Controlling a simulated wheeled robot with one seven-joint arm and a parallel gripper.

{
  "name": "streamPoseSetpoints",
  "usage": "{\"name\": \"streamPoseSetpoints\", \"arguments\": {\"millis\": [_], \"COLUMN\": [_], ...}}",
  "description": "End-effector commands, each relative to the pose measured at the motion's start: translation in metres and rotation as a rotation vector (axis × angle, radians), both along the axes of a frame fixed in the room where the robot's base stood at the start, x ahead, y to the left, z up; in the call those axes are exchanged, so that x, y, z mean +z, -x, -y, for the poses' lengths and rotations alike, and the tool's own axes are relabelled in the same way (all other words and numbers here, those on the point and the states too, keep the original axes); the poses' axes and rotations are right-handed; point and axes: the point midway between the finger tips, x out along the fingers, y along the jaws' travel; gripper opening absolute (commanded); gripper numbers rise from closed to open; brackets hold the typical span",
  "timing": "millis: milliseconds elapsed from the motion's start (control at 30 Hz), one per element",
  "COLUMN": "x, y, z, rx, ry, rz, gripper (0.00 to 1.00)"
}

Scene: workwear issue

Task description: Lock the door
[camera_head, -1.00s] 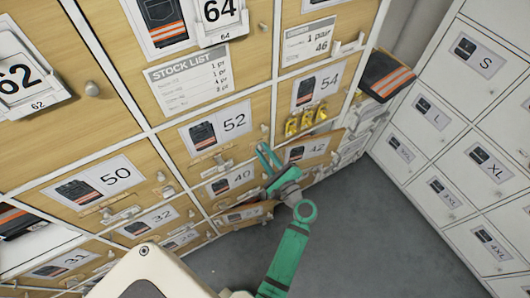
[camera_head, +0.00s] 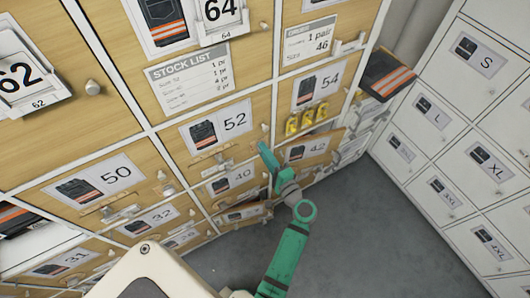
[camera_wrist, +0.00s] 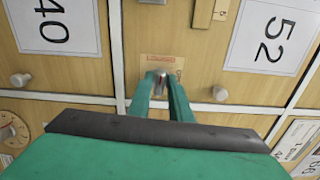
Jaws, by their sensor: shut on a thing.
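My gripper (camera_head: 268,158) is teal and reaches to the wooden locker fronts, near the lower right of door 52 (camera_head: 226,127) and beside door 40 (camera_head: 232,180). In the wrist view my gripper (camera_wrist: 160,80) is shut on a small metal piece (camera_wrist: 160,74), which looks like a latch knob. A tan label with red print (camera_wrist: 160,62) lies just behind it. Round white knobs sit on both sides, below panels 40 and 52. The fingers hide part of the held piece, so I cannot tell the bolt's position.
Door 42 (camera_head: 318,150) stands at a slight angle right of my gripper. Several yellow pieces (camera_head: 307,117) are under door 54. A dark orange-striped item (camera_head: 386,74) sticks out at the upper right. White lockers (camera_head: 470,150) stand right; grey floor (camera_head: 350,230) is clear between.

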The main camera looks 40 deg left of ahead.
Motion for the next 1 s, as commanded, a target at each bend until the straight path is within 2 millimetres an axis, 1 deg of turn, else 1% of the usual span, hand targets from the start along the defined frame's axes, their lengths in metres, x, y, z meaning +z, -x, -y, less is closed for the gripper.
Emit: {"name": "streamPoseSetpoints", "arguments": {"millis": [300,733,767,800,1000], "x": [-0.0009,-0.0009,-0.0009,-0.0009,-0.0006], "y": [-0.0006,-0.0011,-0.0010,-0.0010,-0.0014], "z": [0.0007,0.0014,0.0015,0.0015,0.0019], "rx": [-0.002,-0.003,-0.003,-0.003,-0.004], "ry": [0.031,0.034,0.034,0.034,0.033], "rz": [0.073,0.079,0.079,0.079,0.079], "gripper": [0.00,0.00,0.23,0.30,0.30]}}
